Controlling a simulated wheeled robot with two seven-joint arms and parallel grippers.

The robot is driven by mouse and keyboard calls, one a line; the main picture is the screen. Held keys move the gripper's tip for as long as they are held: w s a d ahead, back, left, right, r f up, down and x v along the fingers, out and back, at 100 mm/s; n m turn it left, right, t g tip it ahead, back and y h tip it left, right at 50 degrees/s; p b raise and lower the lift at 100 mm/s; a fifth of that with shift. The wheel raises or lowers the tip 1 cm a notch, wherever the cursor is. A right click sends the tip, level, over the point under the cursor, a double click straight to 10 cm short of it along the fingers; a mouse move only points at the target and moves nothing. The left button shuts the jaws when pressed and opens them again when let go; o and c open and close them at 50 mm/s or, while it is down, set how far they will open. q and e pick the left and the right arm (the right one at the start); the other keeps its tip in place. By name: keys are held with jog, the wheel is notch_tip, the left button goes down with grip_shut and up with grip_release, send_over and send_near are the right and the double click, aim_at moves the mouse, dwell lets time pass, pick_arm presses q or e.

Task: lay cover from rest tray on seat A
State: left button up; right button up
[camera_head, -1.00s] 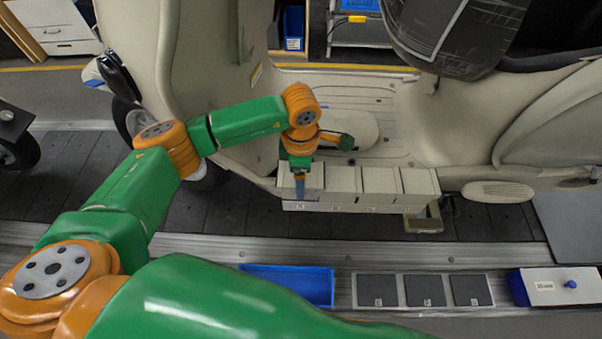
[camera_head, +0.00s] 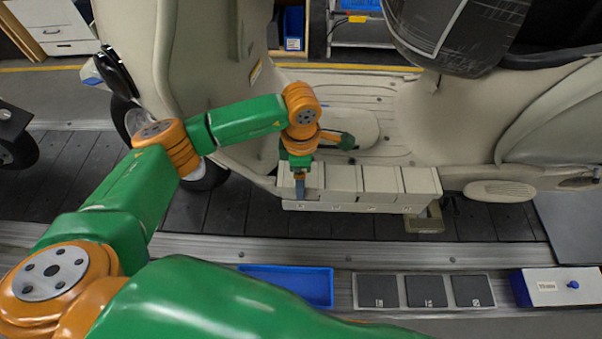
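A row of beige blocks (camera_head: 380,185) with small labels on its front face lies along the near side of the scooter's footboard. The labels are too small to read, so I cannot tell which is seat A. My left gripper (camera_head: 300,190) points down at the left end of this row, with its fingertips at or just in front of the leftmost block. Its fingers look close together. I cannot tell whether a cover is between them. A blue tray (camera_head: 318,287) at the front looks empty where it shows; my arm hides its lower left. My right gripper is not in view.
Three dark labelled squares (camera_head: 425,291) sit in a grey holder right of the blue tray.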

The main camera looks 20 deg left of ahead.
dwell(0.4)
pick_arm(q)
jog(key=o, duration=1.2)
